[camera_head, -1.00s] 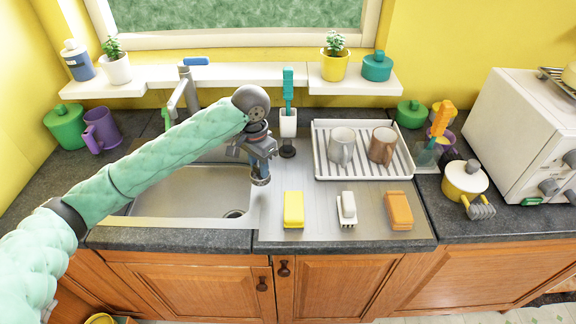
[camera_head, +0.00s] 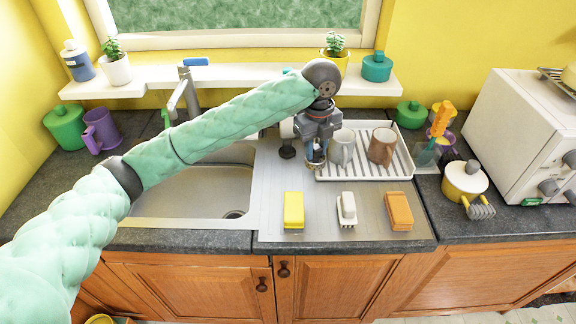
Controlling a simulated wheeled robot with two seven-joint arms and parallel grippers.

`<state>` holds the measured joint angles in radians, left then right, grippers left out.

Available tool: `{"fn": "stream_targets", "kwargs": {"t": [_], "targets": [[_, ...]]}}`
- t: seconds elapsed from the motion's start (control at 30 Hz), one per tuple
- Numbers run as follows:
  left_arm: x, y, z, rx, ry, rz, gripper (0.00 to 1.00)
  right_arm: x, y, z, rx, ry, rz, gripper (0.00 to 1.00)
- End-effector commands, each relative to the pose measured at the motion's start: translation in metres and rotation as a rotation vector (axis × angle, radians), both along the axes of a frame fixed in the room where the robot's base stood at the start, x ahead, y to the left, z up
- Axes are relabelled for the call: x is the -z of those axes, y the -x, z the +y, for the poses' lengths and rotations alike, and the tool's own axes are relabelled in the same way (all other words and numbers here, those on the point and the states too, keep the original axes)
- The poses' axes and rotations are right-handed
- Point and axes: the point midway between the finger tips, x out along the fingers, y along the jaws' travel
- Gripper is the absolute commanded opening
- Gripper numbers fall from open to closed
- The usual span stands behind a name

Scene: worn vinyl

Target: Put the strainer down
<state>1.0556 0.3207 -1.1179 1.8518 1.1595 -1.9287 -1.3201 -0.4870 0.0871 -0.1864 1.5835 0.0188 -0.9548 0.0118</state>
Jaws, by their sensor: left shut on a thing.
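My left gripper (camera_head: 316,160) points down over the left edge of the dish rack, beside the grey mug. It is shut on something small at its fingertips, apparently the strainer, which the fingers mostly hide. I cannot tell whether it touches the rack or the steel surface below. My right gripper is not in view.
The dish rack (camera_head: 385,173) holds a grey mug (camera_head: 341,147) and a brown mug (camera_head: 381,146). A yellow sponge (camera_head: 293,210), a white brush (camera_head: 346,209) and an orange sponge (camera_head: 399,211) lie in front. A dark stopper-like object (camera_head: 287,152) stands left of my gripper.

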Motion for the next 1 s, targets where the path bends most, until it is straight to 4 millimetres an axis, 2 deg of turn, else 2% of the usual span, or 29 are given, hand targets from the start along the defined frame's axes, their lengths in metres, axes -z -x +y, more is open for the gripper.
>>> {"fn": "stream_targets", "kwargs": {"t": [0.2, 0.37, 0.47, 1.0], "targets": [[-0.011, 0.002, -0.025, 0.323, -0.007, -0.008, 0.04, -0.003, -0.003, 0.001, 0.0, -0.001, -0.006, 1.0], [-0.015, 0.004, -0.034, 0.448, -0.011, -0.01, 0.04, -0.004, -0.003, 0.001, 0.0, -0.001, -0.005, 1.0], [-0.014, 0.003, -0.031, 0.475, -0.012, -0.009, 0.04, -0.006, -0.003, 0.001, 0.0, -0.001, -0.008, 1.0], [0.037, -0.031, 0.051, 0.477, -0.012, -0.007, 0.04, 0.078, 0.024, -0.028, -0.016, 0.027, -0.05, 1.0]]}}
